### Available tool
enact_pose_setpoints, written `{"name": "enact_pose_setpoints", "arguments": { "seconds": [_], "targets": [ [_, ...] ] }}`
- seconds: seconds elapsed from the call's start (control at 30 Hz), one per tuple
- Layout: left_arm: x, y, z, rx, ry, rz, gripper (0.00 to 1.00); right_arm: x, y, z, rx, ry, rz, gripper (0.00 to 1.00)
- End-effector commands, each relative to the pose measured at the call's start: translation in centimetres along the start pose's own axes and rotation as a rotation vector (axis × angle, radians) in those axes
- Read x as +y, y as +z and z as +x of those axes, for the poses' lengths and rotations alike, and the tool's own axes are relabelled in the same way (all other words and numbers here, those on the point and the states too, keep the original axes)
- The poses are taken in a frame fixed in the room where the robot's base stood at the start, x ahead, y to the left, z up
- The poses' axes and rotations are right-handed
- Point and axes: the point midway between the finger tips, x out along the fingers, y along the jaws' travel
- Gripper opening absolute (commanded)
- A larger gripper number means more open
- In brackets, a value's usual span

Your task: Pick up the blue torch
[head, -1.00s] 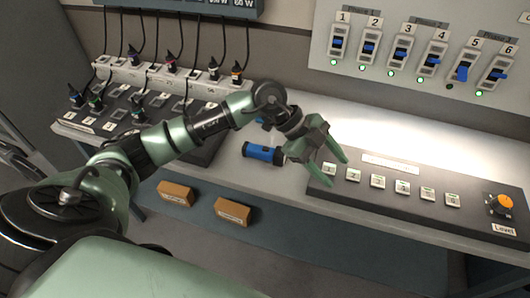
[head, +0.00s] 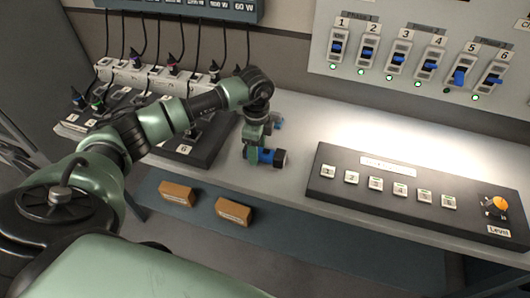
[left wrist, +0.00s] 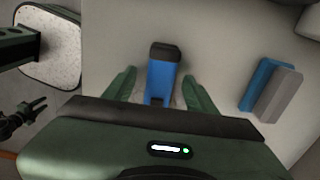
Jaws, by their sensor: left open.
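The blue torch (head: 267,156) lies on its side on the grey worktop, a wide dark end showing to the right. My left gripper (head: 255,153) is down at the torch, pointing at the worktop, and partly hides it. In the left wrist view the torch (left wrist: 161,80) lies between the two green fingers of my left gripper (left wrist: 158,88), which is open. A gap shows on each side of the torch, and its lower end is hidden by the gripper body.
A blue and grey block (left wrist: 271,88) lies beside the torch. The numbered button panel (head: 410,200) with an orange knob (head: 499,203) stands to the right. A dark panel with plugs (head: 180,140) stands to the left. Two brown boxes (head: 233,211) sit below the worktop's front edge.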

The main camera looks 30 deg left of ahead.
Motion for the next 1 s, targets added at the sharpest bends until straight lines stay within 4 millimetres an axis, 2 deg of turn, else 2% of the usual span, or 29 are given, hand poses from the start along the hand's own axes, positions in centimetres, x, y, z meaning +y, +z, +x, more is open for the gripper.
{"name": "enact_pose_setpoints", "arguments": {
  "seconds": [0.1, 0.3, 0.5, 0.83, 1.0],
  "targets": [
    [0.0, 0.0, 0.7, 0.001, 0.001, 0.001, 0.56, 0.0, 0.0, -0.1, 0.0, 0.0, 0.0, 0.36],
    [0.0, -0.1, 0.7, 0.002, 0.0, 0.002, 0.56, -0.1, 0.0, -0.1, 0.0, -0.001, 0.0, 0.36],
    [0.0, -0.1, 0.7, 0.002, 0.0, 0.002, 0.01, -0.1, 0.0, -0.1, 0.0, -0.001, 0.0, 0.36],
    [0.0, -0.1, 0.5, 0.003, -0.002, 0.002, 0.0, -0.1, -0.1, -0.1, 0.0, -0.001, 0.0, 0.36],
    [-0.1, -0.1, -0.5, 0.003, -0.004, 0.002, 0.0, -0.1, -0.1, 0.1, 0.0, -0.001, 0.0, 0.36]
  ]
}}
